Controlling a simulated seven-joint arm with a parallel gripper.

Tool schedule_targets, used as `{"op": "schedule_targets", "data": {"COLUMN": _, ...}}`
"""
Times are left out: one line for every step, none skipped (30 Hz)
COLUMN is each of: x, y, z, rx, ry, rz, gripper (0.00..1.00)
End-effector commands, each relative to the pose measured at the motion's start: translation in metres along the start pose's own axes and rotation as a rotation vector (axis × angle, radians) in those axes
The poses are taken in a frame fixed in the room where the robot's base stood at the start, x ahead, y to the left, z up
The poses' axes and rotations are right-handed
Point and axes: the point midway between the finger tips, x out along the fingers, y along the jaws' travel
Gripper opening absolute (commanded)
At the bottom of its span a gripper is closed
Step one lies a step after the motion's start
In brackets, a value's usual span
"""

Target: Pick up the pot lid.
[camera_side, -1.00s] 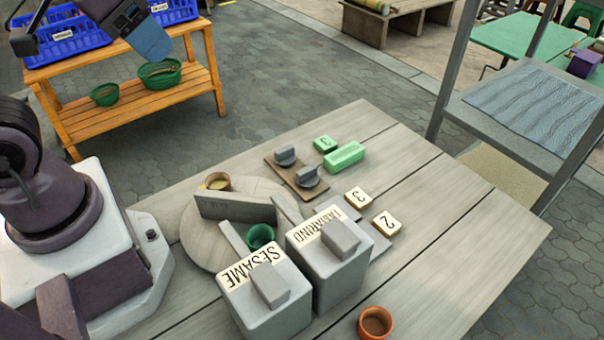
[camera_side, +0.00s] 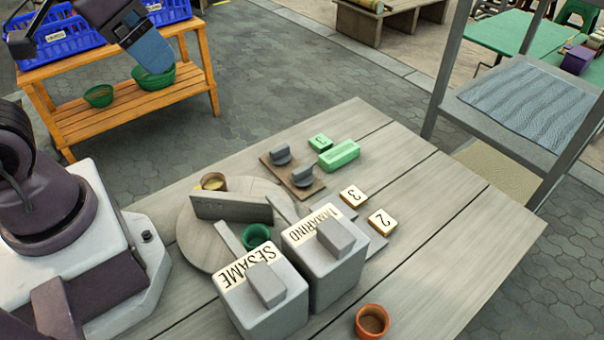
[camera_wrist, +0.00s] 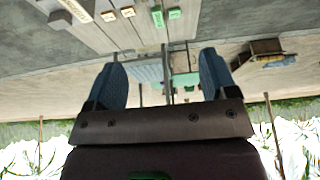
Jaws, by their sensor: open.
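Two small grey lid-like pieces with upright grips, the nearer one (camera_side: 303,175) and the farther one (camera_side: 280,154), rest on a brown board (camera_side: 306,191) on the table. Two large grey boxes, marked SESAME (camera_side: 262,300) and TAMARIND (camera_side: 330,265), each have a block-shaped grip on top. I cannot tell which of these is the pot lid. My gripper (camera_wrist: 160,75) is open, with two blue fingers apart and nothing between them. In the side view my gripper (camera_side: 153,52) is high at the upper left, well away from the table objects.
Grey upright slabs (camera_side: 232,208), a green cup (camera_side: 256,236) and a brown cup (camera_side: 214,182) stand on a round board (camera_side: 190,240). Number blocks (camera_side: 352,196) and a green block (camera_side: 339,155) lie nearby. An orange pot (camera_side: 372,321) stands in front. The table's right side is clear.

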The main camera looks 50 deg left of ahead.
Motion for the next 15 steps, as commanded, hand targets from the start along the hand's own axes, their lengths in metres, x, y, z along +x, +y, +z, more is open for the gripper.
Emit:
{"op": "schedule_targets", "data": {"x": 0.009, "y": 0.000, "z": 0.000, "rx": 0.000, "ry": -0.047, "rz": -0.003, "gripper": 0.79}}
{"op": "schedule_targets", "data": {"x": 0.014, "y": 0.000, "z": -0.001, "rx": 0.001, "ry": -0.074, "rz": -0.005, "gripper": 0.79}}
{"op": "schedule_targets", "data": {"x": 0.022, "y": 0.000, "z": -0.004, "rx": 0.005, "ry": -0.113, "rz": -0.009, "gripper": 0.79}}
{"op": "schedule_targets", "data": {"x": 0.029, "y": 0.000, "z": -0.007, "rx": 0.010, "ry": -0.143, "rz": -0.012, "gripper": 0.79}}
{"op": "schedule_targets", "data": {"x": 0.035, "y": 0.000, "z": -0.010, "rx": 0.018, "ry": -0.172, "rz": -0.015, "gripper": 0.79}}
{"op": "schedule_targets", "data": {"x": 0.045, "y": 0.000, "z": -0.015, "rx": 0.040, "ry": -0.210, "rz": -0.018, "gripper": 0.79}}
{"op": "schedule_targets", "data": {"x": 0.053, "y": 0.001, "z": -0.019, "rx": 0.063, "ry": -0.236, "rz": -0.018, "gripper": 0.79}}
{"op": "schedule_targets", "data": {"x": 0.061, "y": 0.001, "z": -0.024, "rx": 0.091, "ry": -0.261, "rz": -0.017, "gripper": 0.79}}
{"op": "schedule_targets", "data": {"x": 0.072, "y": 0.001, "z": -0.029, "rx": 0.133, "ry": -0.292, "rz": -0.013, "gripper": 0.79}}
{"op": "schedule_targets", "data": {"x": 0.080, "y": 0.002, "z": -0.034, "rx": 0.168, "ry": -0.313, "rz": -0.008, "gripper": 0.79}}
{"op": "schedule_targets", "data": {"x": 0.089, "y": 0.002, "z": -0.037, "rx": 0.206, "ry": -0.335, "rz": -0.002, "gripper": 0.79}}
{"op": "schedule_targets", "data": {"x": 0.102, "y": 0.003, "z": -0.042, "rx": 0.262, "ry": -0.363, "rz": 0.009, "gripper": 0.79}}
{"op": "schedule_targets", "data": {"x": 0.112, "y": 0.004, "z": -0.046, "rx": 0.306, "ry": -0.383, "rz": 0.020, "gripper": 0.79}}
{"op": "schedule_targets", "data": {"x": 0.122, "y": 0.005, "z": -0.050, "rx": 0.352, "ry": -0.401, "rz": 0.032, "gripper": 0.79}}
{"op": "schedule_targets", "data": {"x": 0.136, "y": 0.006, "z": -0.054, "rx": 0.416, "ry": -0.423, "rz": 0.051, "gripper": 0.79}}
